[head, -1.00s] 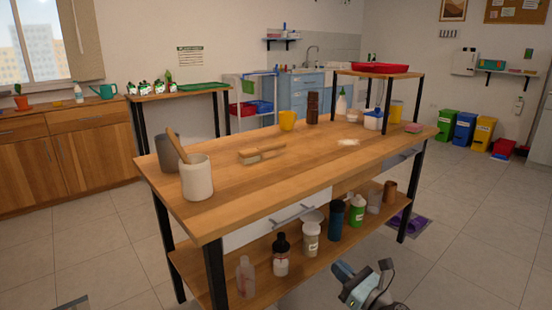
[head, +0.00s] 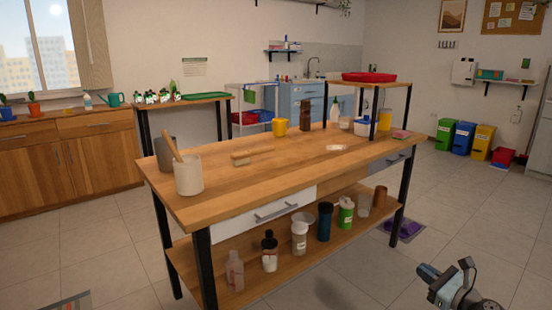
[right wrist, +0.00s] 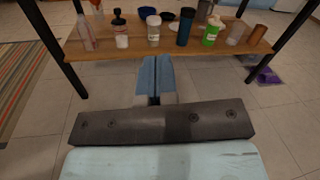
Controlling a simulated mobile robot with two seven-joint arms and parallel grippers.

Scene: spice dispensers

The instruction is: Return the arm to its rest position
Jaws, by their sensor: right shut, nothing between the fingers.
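My right arm (head: 462,290) shows at the bottom right of the head view, over the floor and clear of the wooden work table (head: 262,190). In the right wrist view my right gripper (right wrist: 152,64) has its two blue fingers together with nothing between them. The fingers point toward the table's lower shelf and look short of it. My left gripper is in neither view.
Several bottles and jars, including a dark blue one (head: 325,222) and a green one (head: 346,213), stand on the lower shelf. A utensil crock (head: 189,176) and a brush (head: 252,155) are on the tabletop.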

